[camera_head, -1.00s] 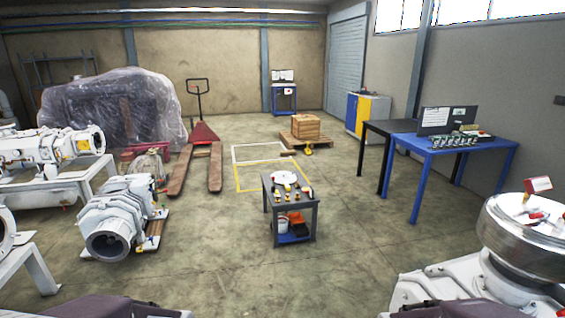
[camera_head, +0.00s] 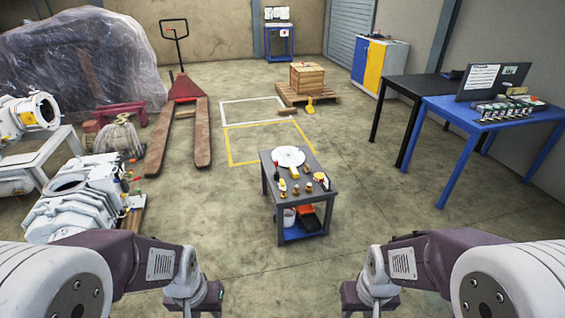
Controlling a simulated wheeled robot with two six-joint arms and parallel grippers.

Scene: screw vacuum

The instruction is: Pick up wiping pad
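A small dark grey cart (camera_head: 300,203) stands on the floor ahead of me, near the middle of the head view. A flat white round piece (camera_head: 289,156) lies on its top. Beside it are several small tools with yellow and dark parts and a small orange-yellow piece (camera_head: 318,177). I cannot tell for certain which of these is the wiping pad. Both of my arms show folded at the bottom corners, well short of the cart.
The cart's blue lower shelf (camera_head: 302,235) holds a white bucket and an orange-black item. A blue table (camera_head: 470,122) stands at right, a pallet jack (camera_head: 183,90) at back left, and a white machine (camera_head: 85,200) at left. The floor in front of the cart is clear.

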